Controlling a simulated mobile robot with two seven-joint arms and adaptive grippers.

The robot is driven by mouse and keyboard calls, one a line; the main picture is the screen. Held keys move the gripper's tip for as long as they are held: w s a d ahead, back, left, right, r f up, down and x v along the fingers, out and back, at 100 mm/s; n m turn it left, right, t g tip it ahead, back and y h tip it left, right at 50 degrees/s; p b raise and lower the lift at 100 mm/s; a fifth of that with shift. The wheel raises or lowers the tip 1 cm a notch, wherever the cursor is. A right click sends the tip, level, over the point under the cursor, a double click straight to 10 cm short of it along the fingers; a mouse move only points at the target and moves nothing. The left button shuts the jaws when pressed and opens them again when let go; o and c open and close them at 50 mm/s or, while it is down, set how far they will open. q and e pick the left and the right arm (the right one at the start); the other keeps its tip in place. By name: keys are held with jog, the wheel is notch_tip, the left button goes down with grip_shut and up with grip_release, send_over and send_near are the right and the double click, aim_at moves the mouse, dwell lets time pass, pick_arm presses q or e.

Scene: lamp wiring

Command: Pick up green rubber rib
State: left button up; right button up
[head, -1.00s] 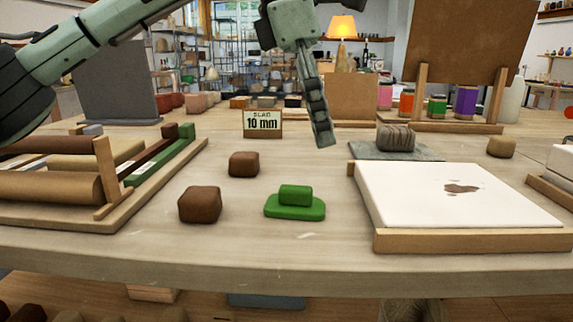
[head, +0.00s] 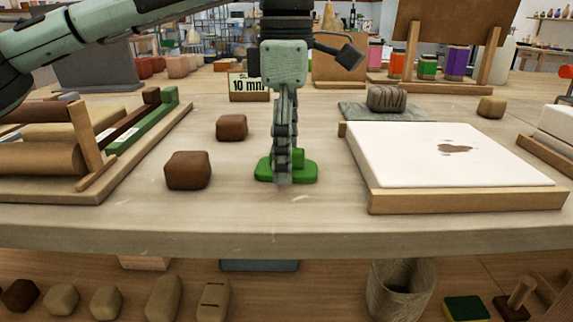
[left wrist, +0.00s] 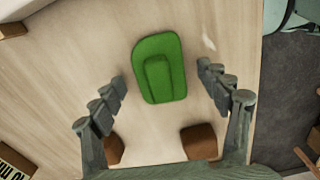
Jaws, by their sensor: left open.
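The green rubber rib (head: 308,172) lies flat on the table, an oval base with a raised block on top. In the head view my left gripper (head: 282,178) points down right over it and hides its middle. In the left wrist view the rib (left wrist: 158,69) shows whole, between and just beyond the fingertips of the left gripper (left wrist: 162,74). The fingers are spread apart with nothing between them, and they show clear of the rib. My right gripper is not in view.
Two brown clay blocks (head: 188,170) (head: 231,127) lie left of the rib. A rack of rollers (head: 60,150) stands at the left. A white slab on a wooden frame (head: 455,202) is at the right. A small 10 mm sign (head: 247,86) stands behind. The table front is clear.

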pick_arm(q)
jog(key=c, duration=1.2)
jog(key=shift+r, duration=0.15)
jog(key=shift+c, duration=0.2)
notch_tip(320, 180, up, 4)
jog(key=s+a+r, duration=0.6)
jog(key=s+a, duration=0.1)
jog(key=s, duration=0.1)
jog(key=shift+s+a+r, duration=0.35)
jog(key=shift+s+r, duration=0.05)
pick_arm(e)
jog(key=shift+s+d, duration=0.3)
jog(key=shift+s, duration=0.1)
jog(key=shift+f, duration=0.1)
